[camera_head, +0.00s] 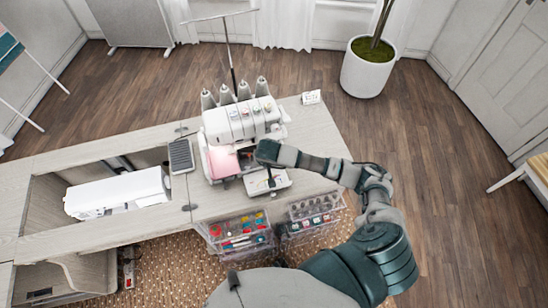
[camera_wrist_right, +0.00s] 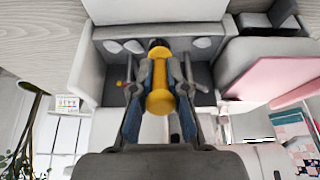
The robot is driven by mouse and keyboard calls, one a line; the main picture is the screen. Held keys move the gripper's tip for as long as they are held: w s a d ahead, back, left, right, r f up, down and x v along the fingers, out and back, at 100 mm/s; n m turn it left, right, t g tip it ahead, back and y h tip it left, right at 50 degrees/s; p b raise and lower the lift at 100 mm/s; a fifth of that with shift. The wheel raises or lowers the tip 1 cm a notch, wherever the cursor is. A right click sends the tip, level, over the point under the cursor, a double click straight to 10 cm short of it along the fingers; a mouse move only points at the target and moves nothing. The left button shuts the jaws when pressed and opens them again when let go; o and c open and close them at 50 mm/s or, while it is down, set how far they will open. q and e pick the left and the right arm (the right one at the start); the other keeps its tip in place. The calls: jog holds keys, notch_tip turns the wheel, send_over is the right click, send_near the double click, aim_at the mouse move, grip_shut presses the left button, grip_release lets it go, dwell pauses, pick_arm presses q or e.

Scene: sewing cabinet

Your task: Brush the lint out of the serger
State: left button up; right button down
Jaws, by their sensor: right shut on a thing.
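The white serger (camera_head: 225,122) with a pink panel (camera_head: 222,162) stands on the cabinet top in the head view. Its front looks open, with a white cover (camera_head: 279,182) low at its right. My right gripper (camera_head: 257,153) is at the serger's front. In the wrist view it is shut on a yellow-handled brush (camera_wrist_right: 158,97) whose dark end points into the grey cavity (camera_wrist_right: 115,73). Pale rounded lumps (camera_wrist_right: 201,43) show in the cavity; I cannot tell surely whether they are lint. The bristles' contact is hidden. My left gripper is not in view.
A white sewing machine (camera_head: 118,193) lies in the cabinet's well at the left, with a dark foot pedal (camera_head: 181,156) beside it. Clear drawers with colored items (camera_head: 240,235) stand below the front edge. The tabletop (camera_head: 315,130) right of the serger is mostly free.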

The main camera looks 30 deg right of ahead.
jog(key=a, duration=0.4)
jog(key=shift+w+b, duration=0.3)
jog(key=shift+w, duration=0.1)
jog(key=shift+w+a, duration=0.1)
jog(key=shift+a, duration=0.1)
jog(key=shift+w+a+f, duration=0.1)
jog(key=shift+a, duration=0.75)
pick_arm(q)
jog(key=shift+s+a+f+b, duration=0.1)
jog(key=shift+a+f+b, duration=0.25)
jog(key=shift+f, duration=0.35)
pick_arm(e)
jog(key=shift+a, duration=0.15)
jog(key=shift+d+f, duration=0.3)
jog(key=shift+d, duration=0.15)
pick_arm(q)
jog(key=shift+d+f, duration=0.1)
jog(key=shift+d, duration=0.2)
